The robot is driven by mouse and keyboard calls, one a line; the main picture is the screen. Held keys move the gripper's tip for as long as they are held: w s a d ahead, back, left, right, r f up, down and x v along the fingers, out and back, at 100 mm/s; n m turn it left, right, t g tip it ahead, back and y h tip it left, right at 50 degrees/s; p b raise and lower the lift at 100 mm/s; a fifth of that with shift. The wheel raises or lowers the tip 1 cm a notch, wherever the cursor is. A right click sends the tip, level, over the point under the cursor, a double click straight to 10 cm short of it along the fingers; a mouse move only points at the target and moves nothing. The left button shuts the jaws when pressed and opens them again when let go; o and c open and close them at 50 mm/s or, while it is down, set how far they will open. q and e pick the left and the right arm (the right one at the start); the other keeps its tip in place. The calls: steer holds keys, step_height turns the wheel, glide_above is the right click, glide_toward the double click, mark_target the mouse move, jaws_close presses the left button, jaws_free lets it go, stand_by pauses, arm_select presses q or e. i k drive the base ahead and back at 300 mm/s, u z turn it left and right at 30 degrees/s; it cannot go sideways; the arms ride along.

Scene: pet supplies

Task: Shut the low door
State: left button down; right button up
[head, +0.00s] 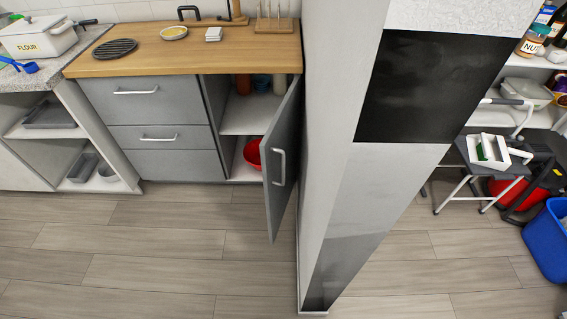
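The low door (281,165) is a grey cabinet door with a pale vertical bar handle (279,167). It is hinged on the right side of the low cabinet and stands wide open, swung out toward me, close to the wall pillar. The cabinet's opening shows a white shelf (246,118) with several bottles on it and a red bowl (252,152) below, partly hidden by the door. Neither of my grippers is in the head view.
A white pillar (329,130) with a dark panel stands just right of the door. Wood-plank floor (150,250) in front of the drawers (155,118) is clear. A step stool (490,165), a red vacuum-like object and a blue bin (548,240) are at the right.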

mark_target(279, 145)
steer(key=z, duration=0.05)
steer(key=i, duration=0.1)
steer(key=z, duration=0.75)
steer(key=k, duration=1)
steer(key=z, duration=1)
steer(key=k, duration=0.25)
steer(key=u, duration=0.5)
steer(key=i, duration=0.75)
steer(key=u, duration=0.05)
